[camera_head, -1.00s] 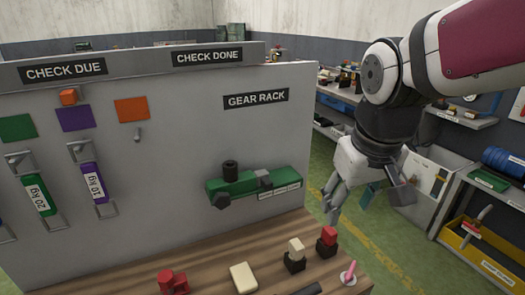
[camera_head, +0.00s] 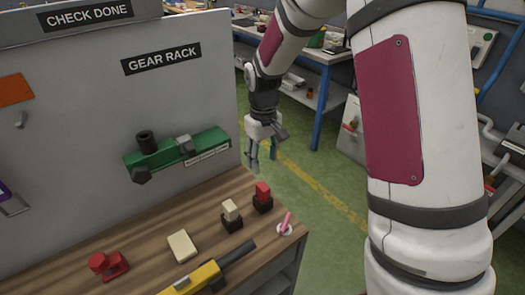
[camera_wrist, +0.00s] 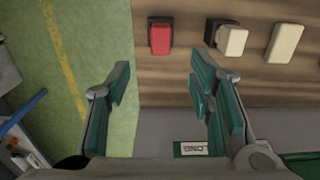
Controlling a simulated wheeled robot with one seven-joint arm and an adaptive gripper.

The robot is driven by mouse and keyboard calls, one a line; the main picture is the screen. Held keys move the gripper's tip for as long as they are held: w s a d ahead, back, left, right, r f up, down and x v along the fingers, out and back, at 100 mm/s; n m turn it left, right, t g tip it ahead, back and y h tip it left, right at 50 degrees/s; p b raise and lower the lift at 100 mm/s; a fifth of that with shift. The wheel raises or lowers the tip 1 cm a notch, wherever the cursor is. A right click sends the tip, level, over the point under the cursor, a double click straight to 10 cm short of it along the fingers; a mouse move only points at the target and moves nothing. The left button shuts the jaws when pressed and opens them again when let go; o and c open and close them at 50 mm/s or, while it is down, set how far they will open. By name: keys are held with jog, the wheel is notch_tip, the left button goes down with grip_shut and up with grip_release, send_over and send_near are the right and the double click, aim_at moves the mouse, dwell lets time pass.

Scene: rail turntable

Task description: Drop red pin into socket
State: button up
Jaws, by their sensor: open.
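A red block-shaped piece (camera_head: 263,190) stands upright in a small black base (camera_head: 262,206) near the bench's right end. It also shows in the wrist view (camera_wrist: 160,39). A similar cream piece (camera_head: 230,209) stands in a black base (camera_head: 232,224) to its left. Which one the task calls the pin or the socket is not clear; a pink pin (camera_head: 286,220) leans on a white disc (camera_head: 284,230) too. My gripper (camera_head: 261,161) is open and empty, beyond the red piece beside the panel's right edge. In the wrist view my gripper (camera_wrist: 162,86) has its fingers apart.
A flat cream block (camera_head: 182,246), a red fitting (camera_head: 109,265) and a yellow tool (camera_head: 195,281) lie on the wooden bench (camera_head: 140,242). The grey panel (camera_head: 75,110) carries a green gear rack unit (camera_head: 175,155). Green floor (camera_head: 320,190) is free beyond the bench end.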

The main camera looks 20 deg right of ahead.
aim_at(263, 186)
notch_tip(263, 186, down, 12)
jog(key=shift+f+p, duration=0.15)
jog(key=shift+p, duration=0.25)
jog(key=shift+c, duration=0.3)
grip_shut()
